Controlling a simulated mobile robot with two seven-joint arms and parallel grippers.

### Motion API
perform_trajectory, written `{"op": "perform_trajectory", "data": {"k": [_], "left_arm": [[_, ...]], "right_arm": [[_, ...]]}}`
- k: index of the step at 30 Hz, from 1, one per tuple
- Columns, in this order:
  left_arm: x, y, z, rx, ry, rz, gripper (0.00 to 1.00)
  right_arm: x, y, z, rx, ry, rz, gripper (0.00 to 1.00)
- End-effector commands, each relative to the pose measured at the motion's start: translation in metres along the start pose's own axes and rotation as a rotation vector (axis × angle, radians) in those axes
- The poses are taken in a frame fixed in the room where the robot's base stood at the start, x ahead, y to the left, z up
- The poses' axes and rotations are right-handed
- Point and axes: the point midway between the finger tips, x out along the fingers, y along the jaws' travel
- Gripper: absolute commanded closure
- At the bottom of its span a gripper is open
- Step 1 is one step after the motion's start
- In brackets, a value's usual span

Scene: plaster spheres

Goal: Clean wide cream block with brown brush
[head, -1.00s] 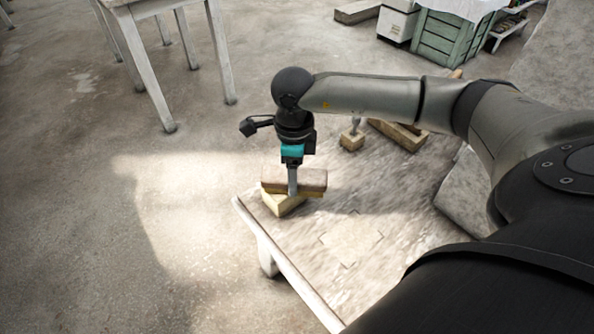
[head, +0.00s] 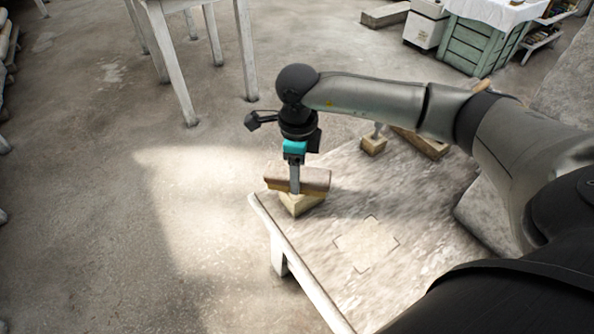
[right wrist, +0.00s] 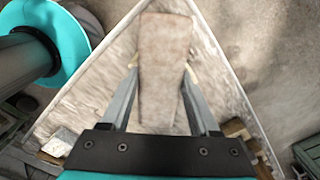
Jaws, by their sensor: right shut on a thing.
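The brown brush (head: 318,180) is held crosswise between the fingers of my right gripper (head: 295,187), which is shut on it. In the right wrist view the brush (right wrist: 165,55) is a long brown slab between both fingers (right wrist: 160,85). The wide cream block (head: 300,206) lies under the brush near the left corner of the table (head: 390,270). The brush covers much of the block's top; whether they touch is hard to tell. In the right wrist view only small pale bits show beside the fingers. My left gripper is not in view.
A small wooden block with a grey upright piece (head: 374,145) and a longer wooden piece (head: 425,145) lie at the table's back, partly behind my right arm. The table's front middle is clear. A white table (head: 180,65) and a green crate (head: 478,45) stand beyond.

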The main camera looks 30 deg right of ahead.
Motion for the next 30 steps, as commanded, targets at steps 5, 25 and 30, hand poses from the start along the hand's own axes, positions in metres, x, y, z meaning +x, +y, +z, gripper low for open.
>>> {"op": "perform_trajectory", "data": {"k": [5,25,30], "left_arm": [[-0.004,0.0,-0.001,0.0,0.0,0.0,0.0],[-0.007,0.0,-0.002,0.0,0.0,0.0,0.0],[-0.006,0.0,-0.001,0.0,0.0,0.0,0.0]], "right_arm": [[-0.001,0.0,-0.014,0.0,0.001,0.0,0.83],[0.001,0.001,-0.037,-0.001,0.0,0.002,0.83],[0.001,0.001,-0.025,-0.002,-0.002,0.002,0.83]]}}
